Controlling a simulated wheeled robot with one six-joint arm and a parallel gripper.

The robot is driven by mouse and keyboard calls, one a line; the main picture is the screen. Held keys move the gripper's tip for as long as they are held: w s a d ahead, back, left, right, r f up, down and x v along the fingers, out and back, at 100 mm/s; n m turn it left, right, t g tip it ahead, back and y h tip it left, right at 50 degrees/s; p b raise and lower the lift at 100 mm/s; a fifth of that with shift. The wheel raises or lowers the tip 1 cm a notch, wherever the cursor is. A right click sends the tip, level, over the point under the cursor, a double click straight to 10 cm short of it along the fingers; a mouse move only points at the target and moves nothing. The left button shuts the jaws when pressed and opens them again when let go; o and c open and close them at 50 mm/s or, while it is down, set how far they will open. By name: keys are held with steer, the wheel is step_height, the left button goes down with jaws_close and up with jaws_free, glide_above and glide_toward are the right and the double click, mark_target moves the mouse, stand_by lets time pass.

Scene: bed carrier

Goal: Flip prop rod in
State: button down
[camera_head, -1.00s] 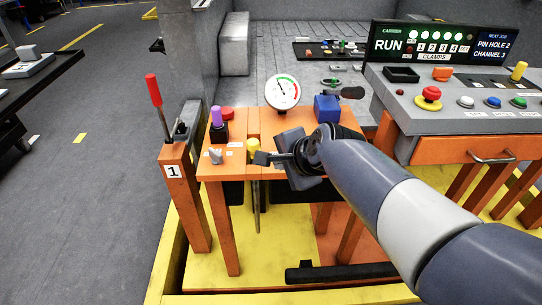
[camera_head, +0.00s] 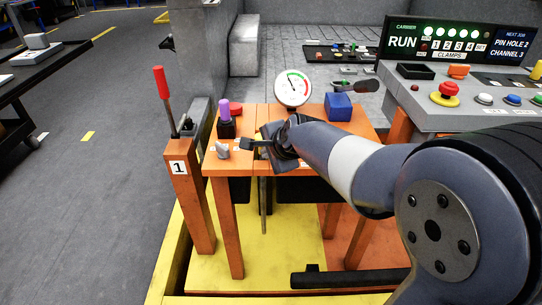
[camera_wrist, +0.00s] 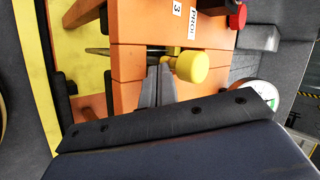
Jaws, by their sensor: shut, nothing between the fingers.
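The orange table (camera_head: 345,163) has a thin dark rod (camera_head: 263,210) hanging upright below its front edge. In the wrist view, the rod (camera_wrist: 98,51) lines up with a yellow knob (camera_wrist: 190,67) on the table. A label reading PROP 3 (camera_wrist: 192,22) is on the orange top beside it. My gripper (camera_head: 246,144) is over the front of the table top, shut and empty. In the wrist view, its fingers (camera_wrist: 158,82) are together, close beside the yellow knob; I cannot tell if they touch it. In the head view my gripper hides the knob.
A purple-topped knob (camera_head: 225,115), a red button (camera_head: 235,108), a grey knob (camera_head: 223,150), a gauge (camera_head: 292,88) and a blue block (camera_head: 338,106) crowd the table. A red-handled lever (camera_head: 161,85) stands left on post 1. A control panel (camera_head: 465,112) is at right.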

steer(key=w+p, duration=0.2)
steer(key=w, duration=0.7)
steer(key=shift+d+p, duration=0.2)
steer(key=shift+p, duration=0.1)
steer(key=shift+r, duration=0.1)
